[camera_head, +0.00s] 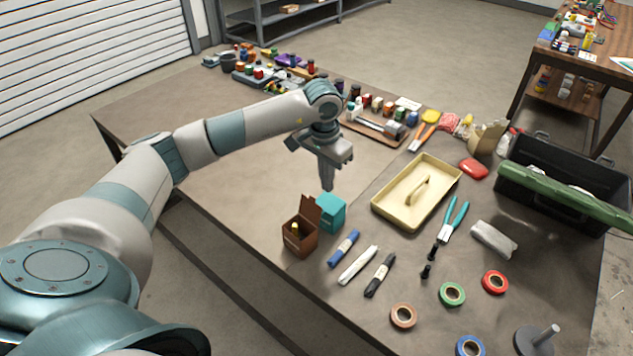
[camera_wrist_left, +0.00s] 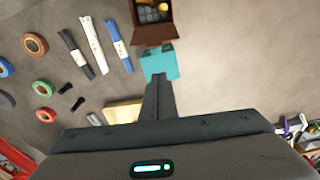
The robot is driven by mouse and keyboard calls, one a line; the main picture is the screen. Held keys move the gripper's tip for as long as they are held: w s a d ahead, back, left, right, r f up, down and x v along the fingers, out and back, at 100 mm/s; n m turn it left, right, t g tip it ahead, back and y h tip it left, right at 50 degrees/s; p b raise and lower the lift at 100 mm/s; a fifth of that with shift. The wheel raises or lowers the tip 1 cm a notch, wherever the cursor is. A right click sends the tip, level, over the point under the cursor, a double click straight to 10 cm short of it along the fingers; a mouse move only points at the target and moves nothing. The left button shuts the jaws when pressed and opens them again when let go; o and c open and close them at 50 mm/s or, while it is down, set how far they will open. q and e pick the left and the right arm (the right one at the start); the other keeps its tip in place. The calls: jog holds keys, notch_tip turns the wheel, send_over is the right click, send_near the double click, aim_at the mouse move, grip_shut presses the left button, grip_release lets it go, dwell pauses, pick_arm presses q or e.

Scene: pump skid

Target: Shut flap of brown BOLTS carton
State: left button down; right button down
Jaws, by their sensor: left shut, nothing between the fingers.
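The brown BOLTS carton (camera_head: 298,242) stands on the table near its front left edge. Its flap (camera_head: 311,209) is up, on the side toward the teal box, and a yellow item shows inside. In the left wrist view the open carton (camera_wrist_left: 152,14) shows at the top with round grey things and something yellow inside, and its flap (camera_wrist_left: 154,35) reaches toward the teal box. My left gripper (camera_head: 327,187) points down, shut and empty, above and behind the teal box, apart from the flap. Its closed fingers (camera_wrist_left: 158,80) show in the left wrist view. My right gripper is not in view.
A teal box (camera_head: 331,213) stands right beside the carton. A cream tray (camera_head: 383,205) is further right. Tape rolls (camera_head: 452,294) lie at the front. The table left of the carton is clear.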

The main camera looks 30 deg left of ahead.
aim_at(310, 208)
pick_arm(q)
jog(key=shift+s+a+p, duration=0.2)
jog(key=shift+s+p, duration=0.9)
jog(key=shift+s, duration=0.1)
jog(key=shift+s+a+r+p, duration=0.1)
jog(key=shift+s+p, duration=0.25)
jog(key=shift+s, duration=0.35)
